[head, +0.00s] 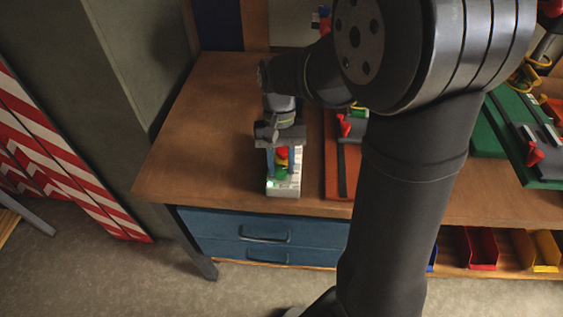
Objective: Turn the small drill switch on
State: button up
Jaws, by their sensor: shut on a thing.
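A small white box (285,190), which appears to be the small drill switch, stands near the front edge of the wooden bench. Red, yellow and green parts (281,158) show on top of it, and a bright green spot shows at its left front corner. My gripper (283,165) points down over the box from behind. Its blue-grey fingers are shut on the coloured part, one on each side. The fingers hide some of that part, so I cannot tell which way the switch is set.
A red-brown board (341,175) with a red-handled clamp (345,127) lies just right of the box. Green boards (528,150) with another clamp lie further right. The wooden bench top (205,125) is clear to the left. Blue drawers (265,232) are below.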

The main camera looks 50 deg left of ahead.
jog(key=shift+n, duration=0.6)
jog(key=o, duration=1)
jog(key=shift+c, duration=0.2)
jog(key=v, duration=1.7)
jog(key=shift+s+a+r, duration=0.2)
jog(key=shift+s+r, duration=0.05)
jog(key=shift+s, duration=0.05)
jog(key=shift+f, duration=0.1)
